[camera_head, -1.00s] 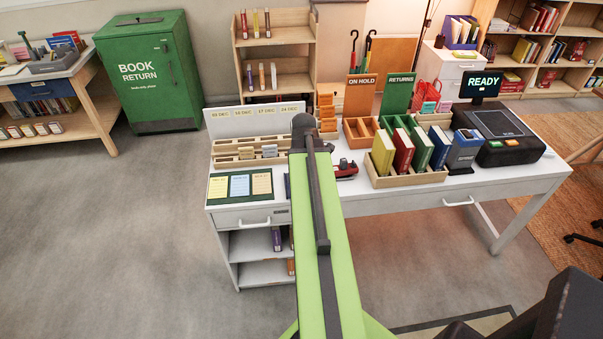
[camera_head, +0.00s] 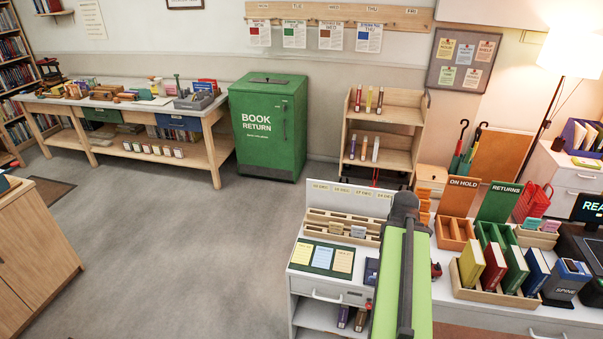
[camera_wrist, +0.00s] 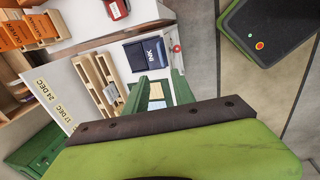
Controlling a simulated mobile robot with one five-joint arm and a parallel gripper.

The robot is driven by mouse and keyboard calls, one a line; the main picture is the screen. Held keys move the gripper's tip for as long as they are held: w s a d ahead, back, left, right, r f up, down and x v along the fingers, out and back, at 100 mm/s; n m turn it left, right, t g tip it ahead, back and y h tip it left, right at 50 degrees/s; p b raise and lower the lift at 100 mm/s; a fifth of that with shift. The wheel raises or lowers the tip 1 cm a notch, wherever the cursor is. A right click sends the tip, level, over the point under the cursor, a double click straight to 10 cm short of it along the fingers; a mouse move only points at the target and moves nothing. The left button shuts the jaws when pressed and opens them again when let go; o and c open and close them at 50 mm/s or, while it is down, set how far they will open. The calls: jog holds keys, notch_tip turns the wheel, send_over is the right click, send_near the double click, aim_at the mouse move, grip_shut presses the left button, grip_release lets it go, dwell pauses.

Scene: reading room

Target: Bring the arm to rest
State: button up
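My lime-green arm (camera_head: 405,272) with a dark strip along it reaches out over the white desk in the head view, ending in a dark rounded joint. My gripper's fingers cannot be made out there. In the wrist view a large lime-green part of mine with a dark bolted edge (camera_wrist: 150,120) fills the bottom.
The desk carries a card mat (camera_head: 321,273), a tray of coloured books (camera_head: 497,294), ON HOLD (camera_head: 455,233) and RETURNS (camera_head: 495,235) holders, and a scanner marked SPINE (camera_head: 566,283). A green book return bin (camera_head: 268,125) and a shelf cart (camera_head: 388,120) stand behind.

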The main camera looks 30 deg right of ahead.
jog(key=w+a+n, duration=0.1)
jog(key=w+a, duration=0.3)
jog(key=a, duration=0.3)
jog(key=w+a+f+n+b, duration=0.1)
jog(key=w+a+n, duration=0.1)
jog(key=w+a, duration=0.35)
jog(key=w+a+n, duration=0.1)
jog(key=w+a, duration=0.2)
jog(key=a, duration=0.6)
jog(key=s+a+m+g+y, duration=0.1)
jog(key=a+m, duration=1.3)
jog(key=a, duration=0.3)
jog(key=shift+s+a+f+g, duration=0.3)
jog(key=shift+s+a+f, duration=0.05)
jog(key=shift+f, duration=0.1)
